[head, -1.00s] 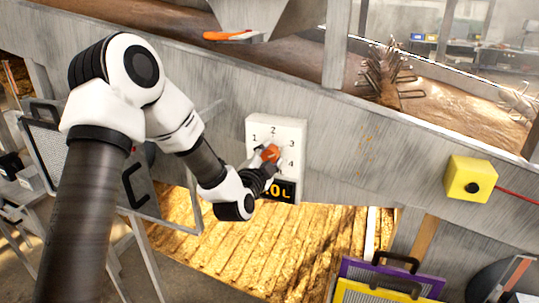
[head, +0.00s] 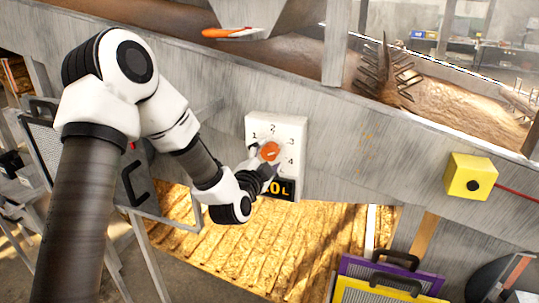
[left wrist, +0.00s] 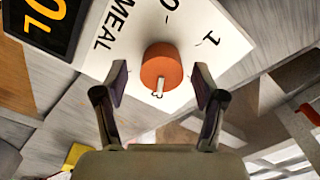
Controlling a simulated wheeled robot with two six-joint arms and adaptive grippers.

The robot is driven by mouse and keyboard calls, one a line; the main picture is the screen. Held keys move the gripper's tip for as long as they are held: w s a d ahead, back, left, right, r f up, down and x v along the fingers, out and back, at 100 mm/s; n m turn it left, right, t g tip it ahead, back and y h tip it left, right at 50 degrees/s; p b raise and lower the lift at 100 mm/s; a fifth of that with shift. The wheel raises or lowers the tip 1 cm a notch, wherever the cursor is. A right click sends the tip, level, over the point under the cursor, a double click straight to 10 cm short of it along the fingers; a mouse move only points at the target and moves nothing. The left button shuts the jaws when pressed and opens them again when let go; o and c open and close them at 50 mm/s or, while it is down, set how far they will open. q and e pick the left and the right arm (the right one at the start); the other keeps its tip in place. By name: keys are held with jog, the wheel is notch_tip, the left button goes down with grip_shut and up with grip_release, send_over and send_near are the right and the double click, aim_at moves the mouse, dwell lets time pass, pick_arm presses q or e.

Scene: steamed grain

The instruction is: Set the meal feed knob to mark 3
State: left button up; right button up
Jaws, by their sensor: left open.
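The orange meal feed knob (head: 270,151) sits on a white dial plate (head: 297,128) with marks 1 to 4 visible in the head view. In the left wrist view the knob (left wrist: 161,66) has a white pointer toward the bottom of the picture; which mark it points at I cannot tell. My left gripper (left wrist: 161,84) is open, with one finger on either side of the knob and a gap on both sides. In the head view this gripper (head: 263,160) covers the plate's lower left. My right gripper is not in view.
A black display (head: 287,188) with orange digits is under the plate, partly hidden. A yellow box with a black button (head: 470,178) is to the right. Purple and yellow framed screens (head: 350,268) stand lower right. A spiked roller (head: 385,75) is behind the panel.

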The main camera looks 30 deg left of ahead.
pick_arm(q)
jog(key=v, duration=0.6)
jog(key=s+d+f+m+g+h, duration=0.1)
jog(key=s+d+f+g, duration=0.25)
jog(key=f, duration=0.65)
jog(key=s+d+f+m+g+h, duration=0.15)
jog(key=s+f, duration=0.25)
jog(key=f, duration=0.6)
jog(key=s+d+f+g+h, duration=0.1)
jog(key=s+d+f+g, duration=0.25)
jog(key=f, duration=0.65)
jog(key=s+d+f+n+g, duration=0.1)
jog(key=s+f+n+g, duration=0.2)
jog(key=s, duration=0.3)
jog(key=s+d+f+n+g, duration=0.1)
jog(key=s+f+n+g, duration=0.2)
jog(key=s, duration=0.4)
jog(key=s+d+f+n+g+h, duration=0.1)
jog(key=s+f+n+g, duration=0.2)
jog(key=s+f+n, duration=0.1)
jog(key=shift+s+d+n, duration=0.35)
jog(key=shift+s+n, duration=0.4)
jog(key=shift+s, duration=0.45)
